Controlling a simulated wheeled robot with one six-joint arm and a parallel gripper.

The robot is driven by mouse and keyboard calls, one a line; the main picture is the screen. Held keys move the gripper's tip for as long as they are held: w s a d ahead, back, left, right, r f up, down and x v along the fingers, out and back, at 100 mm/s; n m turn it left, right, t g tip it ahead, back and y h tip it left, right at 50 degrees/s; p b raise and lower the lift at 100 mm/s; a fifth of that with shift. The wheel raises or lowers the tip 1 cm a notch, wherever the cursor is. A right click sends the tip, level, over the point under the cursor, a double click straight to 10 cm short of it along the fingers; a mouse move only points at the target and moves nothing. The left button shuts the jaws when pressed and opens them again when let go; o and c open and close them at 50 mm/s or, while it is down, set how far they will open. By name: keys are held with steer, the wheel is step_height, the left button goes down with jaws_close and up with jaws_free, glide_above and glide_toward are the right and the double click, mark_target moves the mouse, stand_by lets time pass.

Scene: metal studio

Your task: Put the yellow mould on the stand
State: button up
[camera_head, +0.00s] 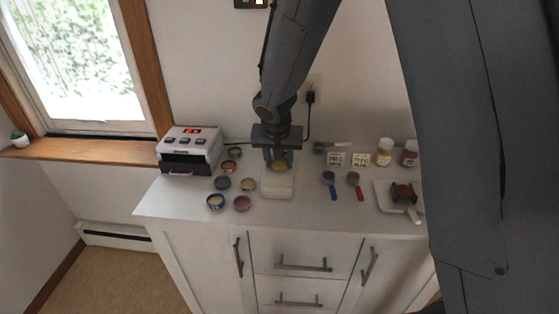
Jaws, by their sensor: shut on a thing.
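My gripper (279,158) points down over the middle of the white cabinet top and is shut on the yellow mould (279,166). The mould is small, and the fingers hide its sides. A white block-like stand (277,190) is directly below and in front of the mould. The mould overlaps the stand's back part in the picture. I cannot tell whether they touch.
Several small round coloured pots (241,203) stand left of the stand. A white oven-like box (188,150) is farther left.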

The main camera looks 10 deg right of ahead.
steer(key=o, duration=1)
steer(key=shift+s+r, duration=0.1)
steer(key=shift+r, duration=0.3)
steer(key=d+b+v, duration=0.1)
steer(key=v, duration=1)
steer(key=s+d+f+g, duration=0.1)
steer(key=s+d+f, duration=0.1)
steer(key=s+d, duration=0.2)
steer(key=s+d+f+n+g, duration=0.1)
steer(key=s+d+f, duration=0.2)
steer(key=s, duration=0.6)
steer(key=s+d+f+n+g, duration=0.1)
steer(key=s+d+f, duration=0.2)
steer(key=s+d, duration=0.2)
steer(key=shift+s+d+g+y, duration=0.1)
steer(key=shift+s+g+y, duration=0.25)
steer(key=shift+s, duration=0.35)
